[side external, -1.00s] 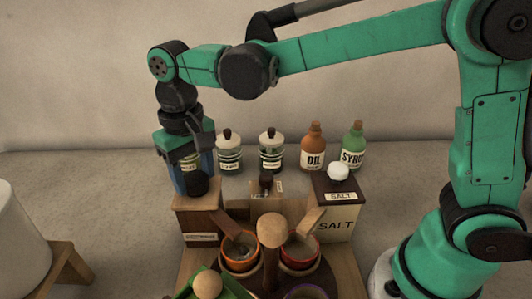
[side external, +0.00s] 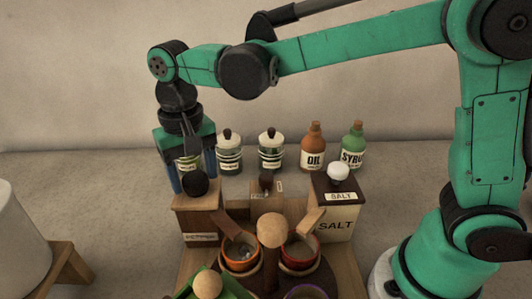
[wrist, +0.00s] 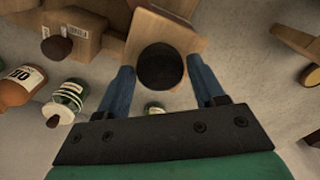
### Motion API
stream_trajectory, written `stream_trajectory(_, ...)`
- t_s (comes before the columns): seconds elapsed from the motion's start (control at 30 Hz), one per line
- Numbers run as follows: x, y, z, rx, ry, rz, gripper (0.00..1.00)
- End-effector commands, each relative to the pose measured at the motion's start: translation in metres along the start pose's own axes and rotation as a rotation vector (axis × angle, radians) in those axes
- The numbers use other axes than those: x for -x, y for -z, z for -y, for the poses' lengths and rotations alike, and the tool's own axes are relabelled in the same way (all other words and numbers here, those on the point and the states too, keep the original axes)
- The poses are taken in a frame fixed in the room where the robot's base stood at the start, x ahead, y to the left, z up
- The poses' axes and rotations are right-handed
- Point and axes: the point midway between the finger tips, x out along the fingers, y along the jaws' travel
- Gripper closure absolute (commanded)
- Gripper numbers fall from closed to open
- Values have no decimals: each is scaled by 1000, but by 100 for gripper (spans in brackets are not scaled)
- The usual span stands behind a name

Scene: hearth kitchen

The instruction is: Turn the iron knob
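The iron knob (side external: 194,183) is a round black ball on top of a brown wooden box (side external: 196,219) with a white label on its front. In the wrist view the knob (wrist: 160,66) shows between the two blue fingers of my gripper (wrist: 161,76). A gap shows on each side of it, so the fingers look apart from it. In the side view my gripper (side external: 191,172) points down at the knob, with its fingers spread to either side. Much of the far finger is hidden. The knob's turn angle cannot be read.
Labelled jars (side external: 229,153) stand behind, with an orange oil bottle (side external: 313,150) and a green syrup bottle (side external: 353,150). A salt box (side external: 336,215) with a white knob is to the right. Pots (side external: 240,255) with wooden pieces stand in front. Bare counter lies left of the box.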

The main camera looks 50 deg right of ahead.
Motion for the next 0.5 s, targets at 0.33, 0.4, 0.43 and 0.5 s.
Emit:
stream_trajectory(0.33, 0, 0, 0, 1, 0, 0, 14)
stream_trajectory(0.4, 2, 0, 0, 1, 0, 0, 14)
stream_trajectory(0.43, 5, 0, 0, 1, 0, 0, 14)
stream_trajectory(0.5, 12, 0, 0, 1, 0, 0, 14)
